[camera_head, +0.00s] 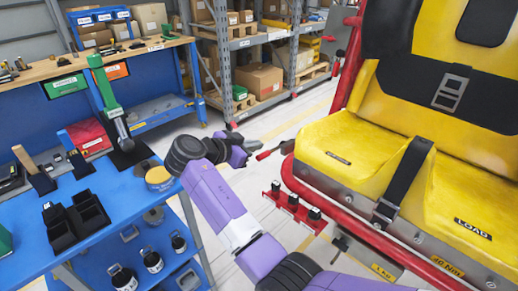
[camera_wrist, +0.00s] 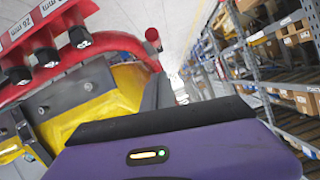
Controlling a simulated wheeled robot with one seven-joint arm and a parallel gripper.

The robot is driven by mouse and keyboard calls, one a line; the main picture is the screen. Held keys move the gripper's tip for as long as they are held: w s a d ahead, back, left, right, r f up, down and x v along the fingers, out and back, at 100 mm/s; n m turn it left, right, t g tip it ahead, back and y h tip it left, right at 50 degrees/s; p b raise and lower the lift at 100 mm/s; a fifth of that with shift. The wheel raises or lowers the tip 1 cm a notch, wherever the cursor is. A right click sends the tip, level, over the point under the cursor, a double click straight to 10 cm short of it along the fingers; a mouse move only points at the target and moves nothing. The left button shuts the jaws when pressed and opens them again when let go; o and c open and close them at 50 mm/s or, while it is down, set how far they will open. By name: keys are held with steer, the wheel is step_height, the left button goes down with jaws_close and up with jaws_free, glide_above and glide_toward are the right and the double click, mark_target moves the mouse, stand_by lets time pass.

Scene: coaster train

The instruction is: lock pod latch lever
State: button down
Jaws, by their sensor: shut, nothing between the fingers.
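The yellow pod seat (camera_head: 345,150) stands at the right in the head view, on a red tubular frame. A short lever with a red grip (camera_head: 263,155) sticks out from the frame's left corner; it looks like the latch lever. My gripper (camera_head: 250,144) is shut and empty, close to the lever's left end. I cannot tell whether they touch. In the wrist view my purple gripper housing fills the lower middle, and the yellow seat (camera_wrist: 125,80) and red frame (camera_wrist: 115,40) show behind it. The latch itself cannot be made out.
A red rack with black sockets (camera_head: 292,205) hangs low beside the seat. Shelves of boxes (camera_head: 260,80) stand behind. Floor between is open.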

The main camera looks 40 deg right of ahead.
steer(key=v, duration=0.6)
steer(key=shift+a, duration=0.2)
